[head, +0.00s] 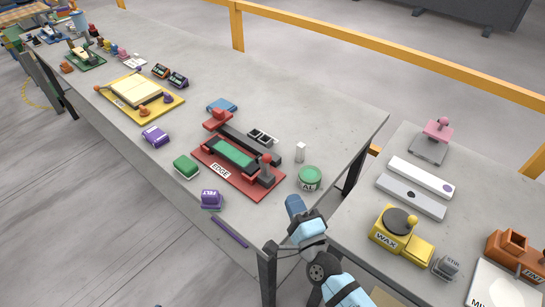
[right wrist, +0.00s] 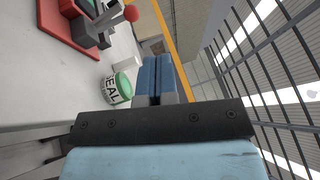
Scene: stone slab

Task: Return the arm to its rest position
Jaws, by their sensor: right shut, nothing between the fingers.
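My right arm (head: 313,240) reaches in from the bottom of the head view. Its gripper (head: 293,203) is at the front right corner of the long grey table (head: 320,115), near a green-lidded tin (head: 310,177). In the right wrist view the gripper (right wrist: 157,75) has its two blue fingers together, with nothing between them. The tin (right wrist: 119,88) shows to the left of the fingers, apart from them. My left gripper does not show in either view.
A red fixture marked EDGE (head: 238,168) stands left of the tin, and a small white block (head: 300,152) behind it. A second table at right holds a yellow WAX unit (head: 400,236). A gap separates the tables. A yellow rail (head: 380,50) runs behind.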

